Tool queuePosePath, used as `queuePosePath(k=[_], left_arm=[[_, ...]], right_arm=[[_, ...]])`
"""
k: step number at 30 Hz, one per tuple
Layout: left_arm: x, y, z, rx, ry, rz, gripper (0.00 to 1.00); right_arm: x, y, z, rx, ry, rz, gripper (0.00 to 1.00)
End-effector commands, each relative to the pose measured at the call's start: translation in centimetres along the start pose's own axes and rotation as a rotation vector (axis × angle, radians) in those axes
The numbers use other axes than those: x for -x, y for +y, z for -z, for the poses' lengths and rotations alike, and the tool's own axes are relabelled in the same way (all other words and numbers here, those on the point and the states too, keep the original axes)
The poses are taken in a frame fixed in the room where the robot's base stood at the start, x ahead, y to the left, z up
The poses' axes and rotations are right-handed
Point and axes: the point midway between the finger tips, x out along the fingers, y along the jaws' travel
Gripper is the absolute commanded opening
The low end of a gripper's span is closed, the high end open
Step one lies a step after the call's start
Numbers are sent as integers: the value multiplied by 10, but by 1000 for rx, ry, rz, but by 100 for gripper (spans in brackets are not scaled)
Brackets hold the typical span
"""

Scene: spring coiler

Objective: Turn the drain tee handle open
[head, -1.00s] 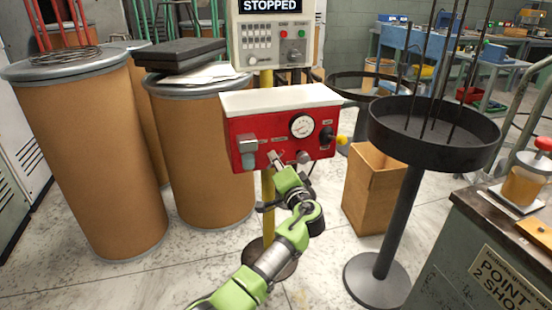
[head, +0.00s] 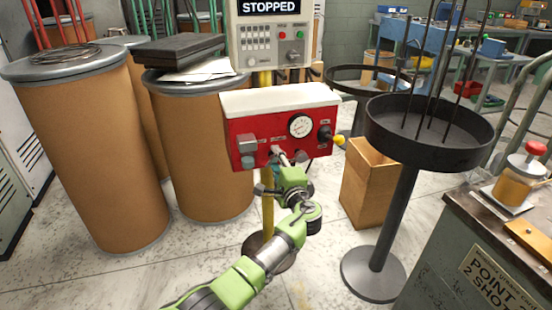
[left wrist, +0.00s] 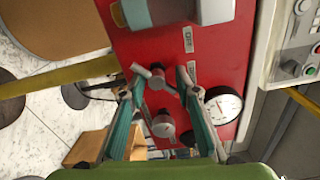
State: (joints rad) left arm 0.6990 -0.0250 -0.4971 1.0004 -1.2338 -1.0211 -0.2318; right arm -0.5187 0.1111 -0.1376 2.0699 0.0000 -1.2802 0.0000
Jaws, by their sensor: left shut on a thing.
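The drain tee handle (left wrist: 156,78) is a small silver T-bar on the lower front of the red control box (head: 250,128). In the left wrist view its bar lies slanted between the two teal fingers of my left gripper (left wrist: 158,77), which is shut on it. In the head view my left gripper (head: 280,160) reaches up to the box's lower edge from below, and its body partly hides the handle. My right gripper is not in view.
Beside the handle are a round knob (left wrist: 163,126), a pressure gauge (head: 300,125) and a grey-capped bowl (head: 247,146). A yellow post (head: 267,205) stands below the box. Brown drums (head: 95,150) stand left; a carton (head: 368,185) and black round stand (head: 430,140) stand right.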

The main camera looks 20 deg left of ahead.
Motion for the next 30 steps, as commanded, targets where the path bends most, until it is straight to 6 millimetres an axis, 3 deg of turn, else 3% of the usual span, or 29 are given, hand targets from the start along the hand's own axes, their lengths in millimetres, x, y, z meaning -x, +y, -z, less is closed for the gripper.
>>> queuePosePath(k=[13,14,15,16,30], left_arm=[[-2,3,-5,-36,-12,1,9],[-2,3,-5,-36,-12,1,33],[-2,3,-5,-37,-12,1,43],[-2,3,-5,-36,-12,0,46],[9,4,-1,-26,-4,-2,46]], right_arm=[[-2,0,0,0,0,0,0],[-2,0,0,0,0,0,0],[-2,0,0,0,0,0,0],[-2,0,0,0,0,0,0],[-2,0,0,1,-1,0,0]])
